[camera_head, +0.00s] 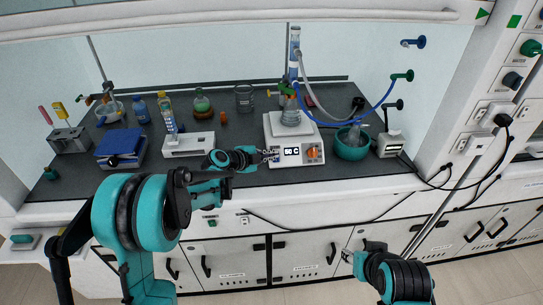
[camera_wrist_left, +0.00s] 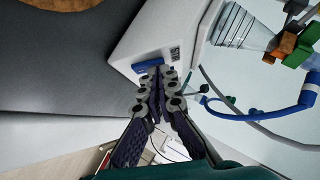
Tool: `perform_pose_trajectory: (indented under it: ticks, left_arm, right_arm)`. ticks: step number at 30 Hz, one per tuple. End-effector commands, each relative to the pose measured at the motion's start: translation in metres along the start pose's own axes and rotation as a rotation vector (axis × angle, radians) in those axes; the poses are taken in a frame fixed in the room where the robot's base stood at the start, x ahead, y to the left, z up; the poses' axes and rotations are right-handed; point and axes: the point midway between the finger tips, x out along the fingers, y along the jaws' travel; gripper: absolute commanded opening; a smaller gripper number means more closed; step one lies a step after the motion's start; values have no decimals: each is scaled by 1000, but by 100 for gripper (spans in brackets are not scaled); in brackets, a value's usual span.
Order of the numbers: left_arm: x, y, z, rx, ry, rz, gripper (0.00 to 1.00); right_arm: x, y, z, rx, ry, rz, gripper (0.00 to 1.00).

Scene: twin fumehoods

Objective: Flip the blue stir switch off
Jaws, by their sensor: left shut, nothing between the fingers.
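The white hotplate stirrer (camera_head: 283,158) stands near the bench's front edge, with a display reading "50 C" and an orange knob (camera_head: 313,153). A flask (camera_head: 291,113) stands on it. The blue stir switch (camera_wrist_left: 148,67) shows on the stirrer's face in the wrist view; in the head view it is hidden by the gripper. My left gripper (camera_head: 268,155) is shut and empty, its fingertips at the left of the front panel. In the wrist view the fingertips (camera_wrist_left: 160,70) are right at the switch; I cannot tell whether they touch. My right gripper (camera_head: 347,256) is low before the cabinets, its fingers unclear.
A teal bowl (camera_head: 352,147) stands just right of the stirrer. A white balance-like device (camera_head: 189,144) and a blue device (camera_head: 121,148) stand to the left. Blue and grey hoses run from the glassware above the stirrer.

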Motion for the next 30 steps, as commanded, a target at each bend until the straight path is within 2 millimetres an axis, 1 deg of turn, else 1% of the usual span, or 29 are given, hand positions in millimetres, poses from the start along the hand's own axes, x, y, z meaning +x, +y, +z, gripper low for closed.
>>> perform_pose_trajectory:
  ticks: [1,10,21,30]
  left_arm:
    - [4,-1,5,-3,-1,3,0]
    - [2,-2,3,-2,-2,1,0]
    - [-5,-14,-4,-2,-1,2,0]
    - [-4,-14,-4,-2,0,2,0]
  right_arm:
    - [1,0,1,0,0,0,40]
    - [0,0,0,0,0,0,40]
    - [-8,0,-6,0,0,0,40]
    - [-8,0,-6,0,0,0,40]
